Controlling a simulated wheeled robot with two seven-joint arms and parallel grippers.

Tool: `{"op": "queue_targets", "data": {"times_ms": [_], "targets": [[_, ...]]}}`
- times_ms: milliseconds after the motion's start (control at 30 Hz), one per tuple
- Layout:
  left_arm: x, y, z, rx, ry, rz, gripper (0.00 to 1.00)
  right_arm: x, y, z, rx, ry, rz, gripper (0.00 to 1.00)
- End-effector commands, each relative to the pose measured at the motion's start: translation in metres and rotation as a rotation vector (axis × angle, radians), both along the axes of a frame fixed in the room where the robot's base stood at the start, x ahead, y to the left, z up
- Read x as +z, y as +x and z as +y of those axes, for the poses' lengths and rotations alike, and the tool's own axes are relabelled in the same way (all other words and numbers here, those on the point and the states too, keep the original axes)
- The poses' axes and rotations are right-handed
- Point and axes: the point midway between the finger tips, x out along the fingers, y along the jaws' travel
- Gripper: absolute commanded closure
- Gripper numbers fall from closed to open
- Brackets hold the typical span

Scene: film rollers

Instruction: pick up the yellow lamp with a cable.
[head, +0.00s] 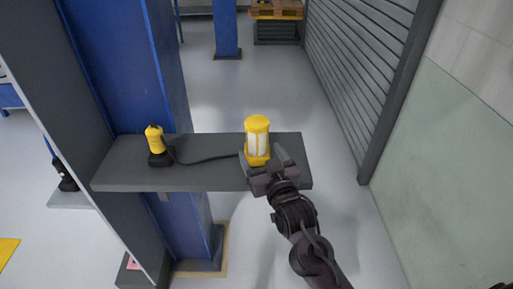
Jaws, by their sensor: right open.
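The yellow lamp (257,124) stands upright on the right part of a dark grey shelf (213,178). It has a yellow cap and base and a pale, whitish middle. A black cable (208,160) runs from beside the lamp to the left along the shelf. My right gripper (262,161) is open, at the shelf's front edge by the lamp's base, with its fingers pointing toward the lamp. I cannot tell whether the fingers touch it. My left gripper is not in view.
A yellow and black tool (155,140) stands on the shelf's left part, at the cable's other end. Blue pillars (135,70) rise behind and left of the shelf. A grey roller shutter (358,70) and a pale wall stand at right. Floor beyond the shelf is open.

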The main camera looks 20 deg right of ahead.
Motion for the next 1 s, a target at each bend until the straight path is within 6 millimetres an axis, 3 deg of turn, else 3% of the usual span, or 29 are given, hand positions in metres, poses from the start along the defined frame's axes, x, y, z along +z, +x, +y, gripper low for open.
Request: {"op": "queue_targets", "data": {"times_ms": [133, 300, 567, 1000], "targets": [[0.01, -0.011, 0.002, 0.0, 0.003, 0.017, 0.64, 0.001, 0.023, -0.001, -0.002, 0.0, -0.002, 0.24], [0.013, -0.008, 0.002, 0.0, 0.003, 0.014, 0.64, -0.002, 0.042, 0.0, 0.0, 0.0, 0.0, 0.24], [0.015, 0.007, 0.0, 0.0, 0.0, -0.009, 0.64, -0.004, 0.045, 0.0, 0.0, 0.0, 0.0, 0.24], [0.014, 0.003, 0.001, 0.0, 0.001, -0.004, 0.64, -0.004, 0.045, 0.0, 0.0, 0.0, 0.0, 0.81]]}}
